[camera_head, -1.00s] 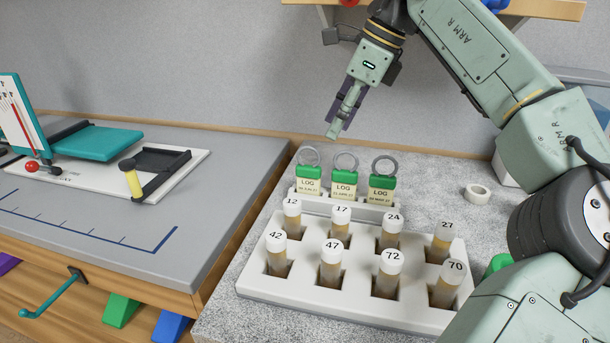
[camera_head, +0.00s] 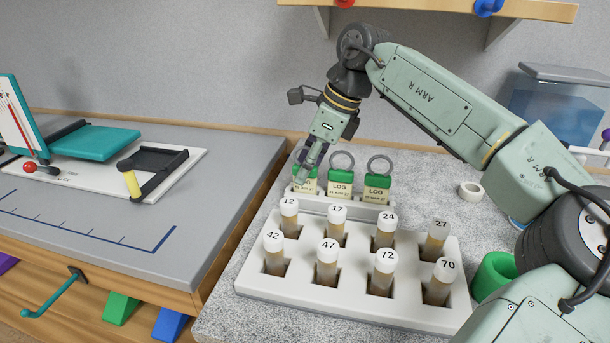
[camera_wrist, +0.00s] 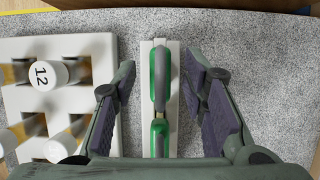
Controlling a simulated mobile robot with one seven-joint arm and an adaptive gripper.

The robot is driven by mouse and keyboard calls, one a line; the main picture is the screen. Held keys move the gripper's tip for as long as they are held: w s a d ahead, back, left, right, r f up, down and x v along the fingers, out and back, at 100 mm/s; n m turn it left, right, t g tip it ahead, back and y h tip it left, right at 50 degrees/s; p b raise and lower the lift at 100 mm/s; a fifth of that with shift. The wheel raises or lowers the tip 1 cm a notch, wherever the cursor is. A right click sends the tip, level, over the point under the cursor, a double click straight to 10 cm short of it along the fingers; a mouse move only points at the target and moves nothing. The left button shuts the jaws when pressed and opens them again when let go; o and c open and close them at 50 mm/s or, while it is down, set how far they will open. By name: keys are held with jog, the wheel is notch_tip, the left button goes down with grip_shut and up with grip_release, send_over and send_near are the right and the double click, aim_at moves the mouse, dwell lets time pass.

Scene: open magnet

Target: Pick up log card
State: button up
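Three log cards with green tops, grey rings and cream "LOG" labels stand in a row in a white holder (camera_head: 345,207). The left card (camera_head: 309,188) is partly hidden by my gripper (camera_head: 302,178). The middle card (camera_head: 340,188) and the right card (camera_head: 377,187) show clearly. In the wrist view, my gripper (camera_wrist: 161,66) is open. Its purple-padded fingers stand on either side of the left card (camera_wrist: 153,75), with gaps on both sides. The middle card (camera_wrist: 154,140) shows lower between the fingers. Small dates on the labels are not readable.
A white rack (camera_head: 255,288) of numbered tubes stands just in front of the holder; tube 12 (camera_wrist: 48,75) is near the left finger. A shelf (camera_head: 470,8) hangs above.

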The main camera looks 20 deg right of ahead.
grip_shut()
dwell(0.5)
jog(key=shift+r, duration=0.1)
